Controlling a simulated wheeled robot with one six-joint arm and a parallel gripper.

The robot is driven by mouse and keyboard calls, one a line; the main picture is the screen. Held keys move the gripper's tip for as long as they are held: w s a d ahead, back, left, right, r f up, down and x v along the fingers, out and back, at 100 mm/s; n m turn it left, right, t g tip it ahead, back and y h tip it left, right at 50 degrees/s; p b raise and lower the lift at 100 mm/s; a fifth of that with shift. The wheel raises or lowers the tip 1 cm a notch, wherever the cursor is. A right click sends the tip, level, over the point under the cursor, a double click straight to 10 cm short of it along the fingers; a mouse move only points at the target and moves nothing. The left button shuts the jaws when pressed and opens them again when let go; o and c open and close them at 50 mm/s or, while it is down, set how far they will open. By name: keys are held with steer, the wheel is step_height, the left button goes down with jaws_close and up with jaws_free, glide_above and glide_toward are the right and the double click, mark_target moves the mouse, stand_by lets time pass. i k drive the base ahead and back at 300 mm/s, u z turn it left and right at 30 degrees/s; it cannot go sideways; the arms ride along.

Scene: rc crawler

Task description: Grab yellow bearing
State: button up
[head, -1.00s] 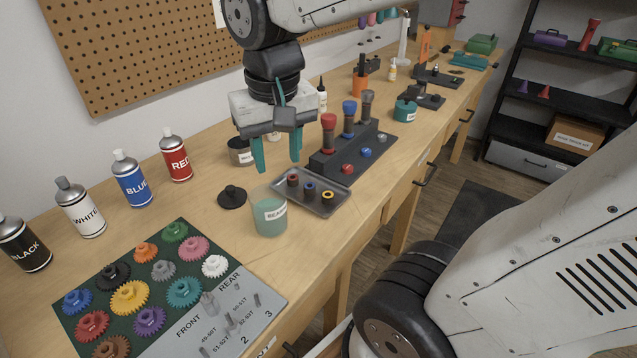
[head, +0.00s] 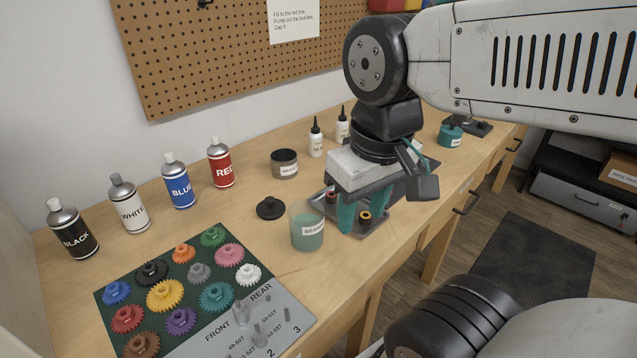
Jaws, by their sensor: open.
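The yellow bearing (head: 365,216) is a small ring with a dark centre. It sits in the shallow grey tray (head: 372,231) near the tray's front right end. My gripper (head: 367,208) points down over the tray with its two teal fingers apart. The yellow bearing shows between the fingers; I cannot tell if either finger touches it. A red bearing (head: 332,196) shows in the tray, left of the near finger. The blue bearing is hidden behind my gripper.
A teal jar (head: 307,232) stands close to the left of the tray, with a black lid (head: 270,208) behind it. A gear board (head: 190,290) lies at front left. Spray cans (head: 179,183) line the back. My arm hides the socket stand.

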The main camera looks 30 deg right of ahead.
mark_target(365, 217)
steer(key=k, duration=1)
steer(key=u, duration=1.25)
steer(key=i, duration=0.75)
steer(key=z, duration=1.05)
